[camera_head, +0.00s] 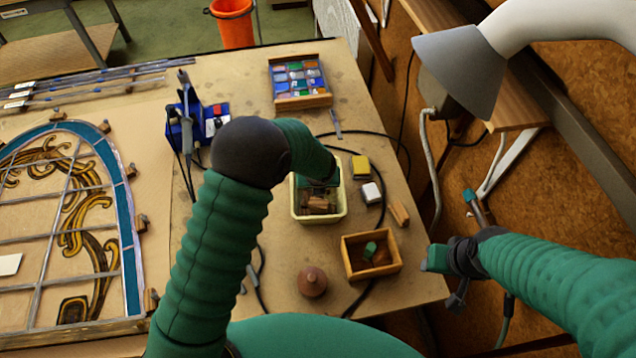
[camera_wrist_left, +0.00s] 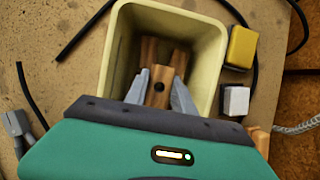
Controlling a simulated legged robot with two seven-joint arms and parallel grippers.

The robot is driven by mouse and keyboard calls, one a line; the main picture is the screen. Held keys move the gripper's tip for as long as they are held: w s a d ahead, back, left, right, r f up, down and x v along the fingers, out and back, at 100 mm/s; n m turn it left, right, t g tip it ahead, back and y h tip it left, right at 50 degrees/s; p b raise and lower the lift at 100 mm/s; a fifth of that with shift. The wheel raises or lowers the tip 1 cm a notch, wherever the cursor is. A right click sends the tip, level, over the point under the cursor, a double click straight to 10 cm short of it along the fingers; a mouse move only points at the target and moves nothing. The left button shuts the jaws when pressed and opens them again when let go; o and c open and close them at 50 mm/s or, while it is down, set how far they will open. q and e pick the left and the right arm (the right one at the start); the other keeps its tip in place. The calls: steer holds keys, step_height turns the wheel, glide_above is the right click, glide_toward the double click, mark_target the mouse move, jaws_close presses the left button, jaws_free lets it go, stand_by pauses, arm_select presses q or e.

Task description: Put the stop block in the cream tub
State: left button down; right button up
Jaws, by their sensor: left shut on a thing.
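The cream tub (camera_head: 342,209) stands on the table, and its rim and walls show in the left wrist view (camera_wrist_left: 214,60). My left gripper (camera_wrist_left: 158,95) points down into the tub, its two grey fingers shut on the stop block (camera_wrist_left: 160,86), a brown wooden block with a dark hole. The block is inside the tub's walls; whether it touches the bottom I cannot tell. Other wooden pieces (camera_wrist_left: 149,50) lie in the tub beyond it. My right gripper (camera_head: 440,259) is off the table's right edge, its fingers not clear.
Right of the tub are a yellow block (camera_head: 360,167), a white block (camera_head: 371,193) and a wooden piece (camera_head: 399,213). A wooden box (camera_head: 346,257) with small things and a brown knobbed object (camera_head: 312,283) stand nearer. A leaded panel (camera_head: 127,230) lies left. Black cables cross the table.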

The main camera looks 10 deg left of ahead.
arm_select(q)
steer(key=shift+s, duration=0.1)
steer(key=shift+w+f, duration=0.2)
steer(key=shift+w, duration=0.1)
steer(key=c, duration=1.5)
jaws_free()
steer(key=o, duration=0.5)
steer(key=shift+s+r, duration=0.1)
steer(key=shift+s, duration=0.1)
steer(key=shift+w, duration=0.1)
step_height(320, 180, up, 10)
steer(key=p, duration=1)
